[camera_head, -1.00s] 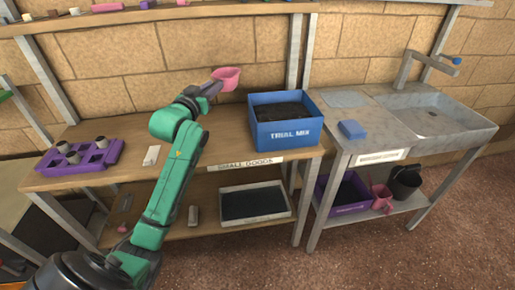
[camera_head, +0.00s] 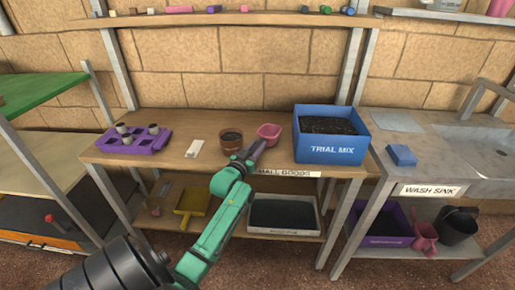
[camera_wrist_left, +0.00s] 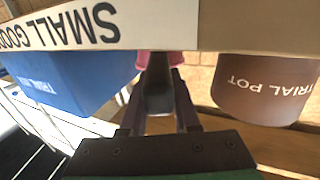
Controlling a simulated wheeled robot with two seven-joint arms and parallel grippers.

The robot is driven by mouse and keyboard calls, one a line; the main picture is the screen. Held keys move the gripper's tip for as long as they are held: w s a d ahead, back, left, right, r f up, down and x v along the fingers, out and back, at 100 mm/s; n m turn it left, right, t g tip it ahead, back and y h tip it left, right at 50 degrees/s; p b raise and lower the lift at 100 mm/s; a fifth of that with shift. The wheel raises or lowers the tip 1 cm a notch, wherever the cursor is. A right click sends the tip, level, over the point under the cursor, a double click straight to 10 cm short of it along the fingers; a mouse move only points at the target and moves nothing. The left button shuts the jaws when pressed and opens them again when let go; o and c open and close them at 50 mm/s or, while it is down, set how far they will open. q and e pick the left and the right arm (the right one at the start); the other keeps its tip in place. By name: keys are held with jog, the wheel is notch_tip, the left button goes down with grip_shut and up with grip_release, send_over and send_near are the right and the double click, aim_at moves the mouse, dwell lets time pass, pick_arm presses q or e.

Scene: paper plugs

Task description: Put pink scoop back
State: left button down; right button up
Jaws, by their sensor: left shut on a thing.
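The pink scoop (camera_head: 269,132) is at the small goods bench, between a brown pot and the blue bin. My left gripper (camera_head: 256,149) is shut on the scoop's handle side, low over the bench's front edge. In the left wrist view a strip of the pink scoop (camera_wrist_left: 174,58) shows just beyond my left gripper's fingers (camera_wrist_left: 158,85). I cannot tell whether the scoop touches the bench top. My right gripper is not in view.
The brown pot (camera_head: 231,139) stands close left of the scoop. The blue "TRIAL MIX" bin (camera_head: 330,151) stands close right. A purple tray (camera_head: 117,144) with several pots is at the bench's left. A shelf (camera_head: 220,22) with small items runs above. A wash sink (camera_head: 480,145) is at right.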

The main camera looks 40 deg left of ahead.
pick_arm(q)
jog(key=shift+f, duration=0.1)
jog(key=shift+f, duration=0.15)
jog(key=c, duration=0.6)
grip_release()
jog(key=shift+c, duration=0.2)
